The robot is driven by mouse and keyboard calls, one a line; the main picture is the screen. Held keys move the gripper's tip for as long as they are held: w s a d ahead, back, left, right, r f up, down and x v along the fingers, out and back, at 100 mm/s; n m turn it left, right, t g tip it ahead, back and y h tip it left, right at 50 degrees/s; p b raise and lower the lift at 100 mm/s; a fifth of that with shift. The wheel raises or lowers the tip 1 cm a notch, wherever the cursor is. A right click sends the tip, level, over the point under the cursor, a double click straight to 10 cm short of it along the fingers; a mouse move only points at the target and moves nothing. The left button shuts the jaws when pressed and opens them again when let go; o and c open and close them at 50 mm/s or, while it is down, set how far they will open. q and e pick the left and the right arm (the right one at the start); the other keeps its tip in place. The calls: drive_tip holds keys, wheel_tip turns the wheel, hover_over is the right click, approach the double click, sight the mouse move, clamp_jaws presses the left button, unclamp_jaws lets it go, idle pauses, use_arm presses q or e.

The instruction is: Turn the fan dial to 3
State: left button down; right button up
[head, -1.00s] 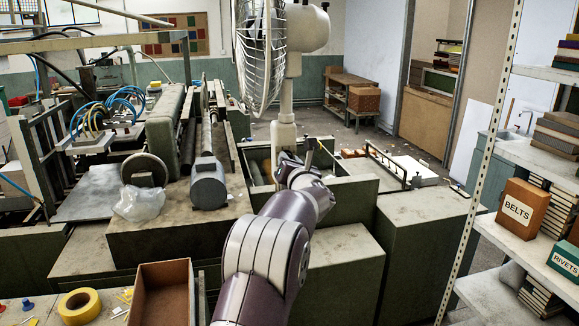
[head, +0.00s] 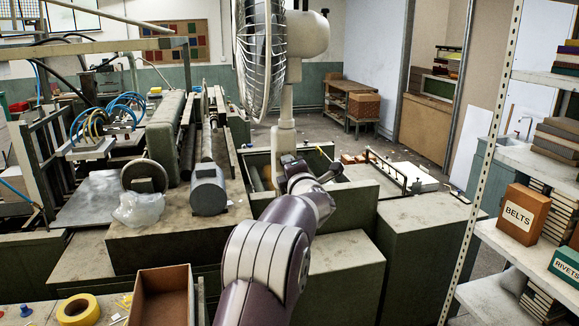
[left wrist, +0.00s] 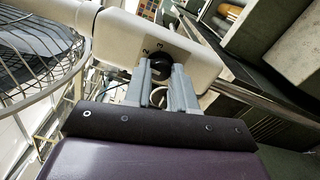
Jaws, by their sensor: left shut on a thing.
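The white fan (head: 307,35) stands behind the machine, with its wire cage at the left of its post. Its white control box (left wrist: 115,38) carries a black dial (left wrist: 161,66) in the left wrist view. The digits 2 and 3 show beside the dial; I cannot make out a pointer mark. My left gripper (left wrist: 162,80) is shut on the dial, with a grey finger on each side of it. In the head view, my left wrist reaches the foot of the fan post, and the dial and fingertips are hidden. My right gripper is not in view.
A grey motor cylinder (head: 208,190) and a clear plastic bag (head: 139,208) lie on the machine top at the left. A brown open box (head: 163,297) and yellow tape (head: 77,310) are in front. A shelf with a BELTS box (head: 523,213) stands at the right.

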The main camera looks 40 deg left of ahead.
use_arm(q)
drive_tip(key=shift+m+p, duration=2.45)
drive_tip(key=shift+m, duration=3.95)
drive_tip(key=shift+f, duration=0.1)
drive_tip(key=c, duration=0.9)
unclamp_jaws()
